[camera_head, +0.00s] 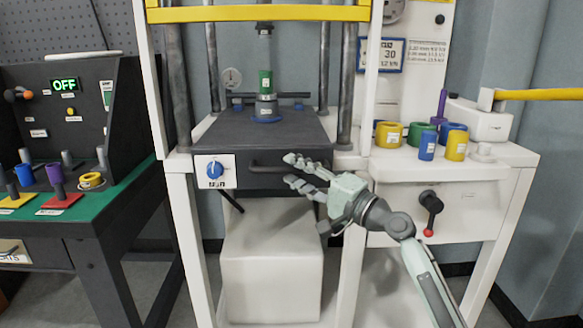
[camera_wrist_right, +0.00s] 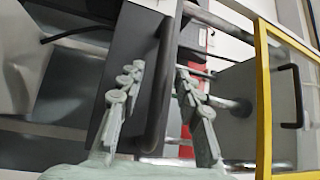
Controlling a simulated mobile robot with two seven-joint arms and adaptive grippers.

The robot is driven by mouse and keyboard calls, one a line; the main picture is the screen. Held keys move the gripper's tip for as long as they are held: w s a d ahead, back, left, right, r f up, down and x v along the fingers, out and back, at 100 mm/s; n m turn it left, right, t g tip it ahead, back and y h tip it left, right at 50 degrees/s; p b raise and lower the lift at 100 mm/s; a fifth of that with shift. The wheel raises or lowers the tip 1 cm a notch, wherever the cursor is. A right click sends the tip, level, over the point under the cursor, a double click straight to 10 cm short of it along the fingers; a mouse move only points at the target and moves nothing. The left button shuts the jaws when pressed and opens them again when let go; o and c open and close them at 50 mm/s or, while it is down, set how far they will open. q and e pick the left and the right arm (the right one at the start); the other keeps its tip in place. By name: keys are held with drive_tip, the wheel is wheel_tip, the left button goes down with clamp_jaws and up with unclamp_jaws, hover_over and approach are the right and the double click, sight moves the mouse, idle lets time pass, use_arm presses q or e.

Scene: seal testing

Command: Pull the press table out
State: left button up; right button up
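The press table (camera_head: 225,135) is a dark grey slab between the press columns, with a black bar handle (camera_head: 268,164) on its front face. My right gripper (camera_head: 287,170) is open in front of the handle's right part, one finger above the bar's line and one below. In the right wrist view, the black handle (camera_wrist_right: 157,105) runs between the two spread fingers of the right gripper (camera_wrist_right: 157,73), with no clear contact on either side. The dark front of the table (camera_wrist_right: 142,35) lies behind it. My left gripper is not in view.
A white block (camera_head: 272,262) stands below. A green specimen (camera_head: 265,80) is above the table. A side bench (camera_head: 440,168) with coloured rings and a red-tipped lever (camera_head: 430,212) is right; a green-topped bench (camera_head: 125,180) is left.

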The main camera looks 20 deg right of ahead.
drive_tip(key=shift+x, duration=0.75)
drive_tip(key=shift+c, duration=0.5)
clamp_jaws()
